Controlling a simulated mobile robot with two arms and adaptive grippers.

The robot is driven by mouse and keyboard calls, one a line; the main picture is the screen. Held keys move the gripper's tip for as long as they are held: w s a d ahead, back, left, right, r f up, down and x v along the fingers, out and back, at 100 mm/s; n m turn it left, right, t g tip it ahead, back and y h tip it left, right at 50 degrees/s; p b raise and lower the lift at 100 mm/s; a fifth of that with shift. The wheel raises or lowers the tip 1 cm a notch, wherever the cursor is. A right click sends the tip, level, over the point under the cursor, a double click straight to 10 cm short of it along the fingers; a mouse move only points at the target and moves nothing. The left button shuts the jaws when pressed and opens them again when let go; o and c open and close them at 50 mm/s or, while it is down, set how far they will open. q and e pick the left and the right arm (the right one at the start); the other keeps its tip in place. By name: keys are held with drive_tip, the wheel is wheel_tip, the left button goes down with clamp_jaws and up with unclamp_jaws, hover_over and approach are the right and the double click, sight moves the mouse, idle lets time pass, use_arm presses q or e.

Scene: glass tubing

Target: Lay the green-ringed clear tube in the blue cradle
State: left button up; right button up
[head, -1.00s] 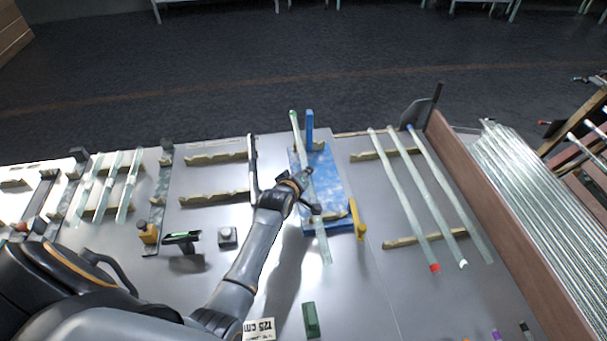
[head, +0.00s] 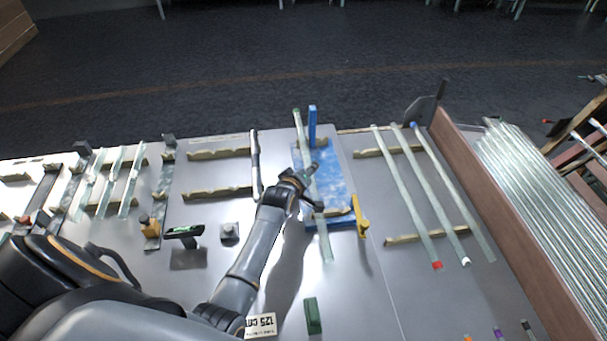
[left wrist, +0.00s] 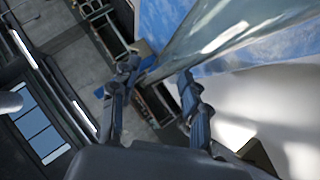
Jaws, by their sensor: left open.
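The clear tube (head: 304,140) has a green ring at its far end and lies lengthwise over the left part of the blue cradle (head: 338,180). Its near end sticks out past the cradle's front edge. A blue upright stands beside its far end. I cannot tell if the tube rests fully in the supports. My left gripper (head: 316,187) is open at the tube's middle, its fingers apart and close to the glass. In the left wrist view the tube (left wrist: 215,35) passes just beyond the open fingers (left wrist: 160,85). My right gripper is not in view.
Several clear tubes, one red-ended (head: 436,265), lie on notched supports at the right. A yellow piece (head: 361,215) stands at the cradle's front right corner. A green block (head: 312,316) and a "125 cm" label (head: 261,325) lie in front. A brown wall (head: 510,215) bounds the right.

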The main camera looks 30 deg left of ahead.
use_arm(q)
drive_tip(key=shift+r, duration=0.55)
drive_tip(key=v, duration=1.1)
drive_tip(key=shift+s, duration=0.45)
drive_tip(key=shift+d, duration=0.1)
